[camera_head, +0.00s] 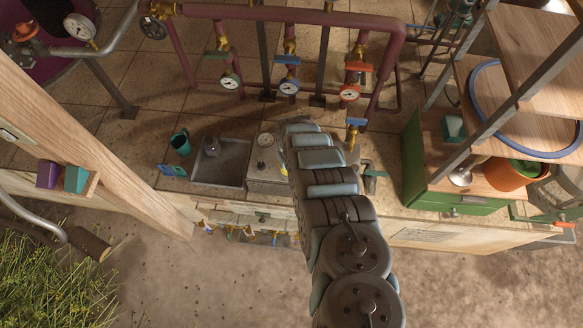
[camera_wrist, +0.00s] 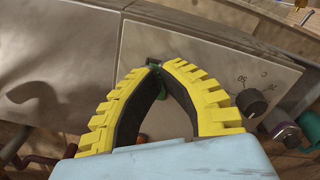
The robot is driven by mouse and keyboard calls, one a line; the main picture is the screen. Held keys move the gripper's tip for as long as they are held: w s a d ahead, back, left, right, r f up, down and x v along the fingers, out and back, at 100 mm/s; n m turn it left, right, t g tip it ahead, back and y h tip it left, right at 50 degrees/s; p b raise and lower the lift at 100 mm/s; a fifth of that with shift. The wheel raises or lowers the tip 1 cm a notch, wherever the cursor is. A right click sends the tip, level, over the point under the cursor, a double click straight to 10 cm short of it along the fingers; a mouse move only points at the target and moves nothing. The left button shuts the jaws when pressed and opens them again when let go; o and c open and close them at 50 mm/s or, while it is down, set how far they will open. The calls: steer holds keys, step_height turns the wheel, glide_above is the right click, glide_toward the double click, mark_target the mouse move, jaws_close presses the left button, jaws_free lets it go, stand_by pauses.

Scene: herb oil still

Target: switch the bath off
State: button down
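The bath looks like a metal box (camera_head: 268,170) beside the sink, with a round dial on top; my arm covers its right part. In the wrist view a grey metal panel (camera_wrist: 205,60) fills the middle, with a black knob (camera_wrist: 251,102) and printed marks including "50" at the right. My gripper (camera_wrist: 155,64) has yellow ridged fingers whose tips come together over the panel, left of the knob and apart from it. A little green shows at and between the fingers; I cannot tell what it belongs to. My arm hides the gripper in the head view.
A grey sink (camera_head: 221,162) lies left of the box, with a teal mug (camera_head: 181,142) beyond it. Red pipes with gauges and valves (camera_head: 290,85) stand behind. A green cabinet (camera_head: 425,165) and shelves are at the right. A purple-grey cylinder (camera_wrist: 284,130) is close right of the knob.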

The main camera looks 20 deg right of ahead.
steer(key=shift+r+p, duration=2.85)
steer(key=shift+r, duration=0.6)
steer(key=shift+f, duration=0.1)
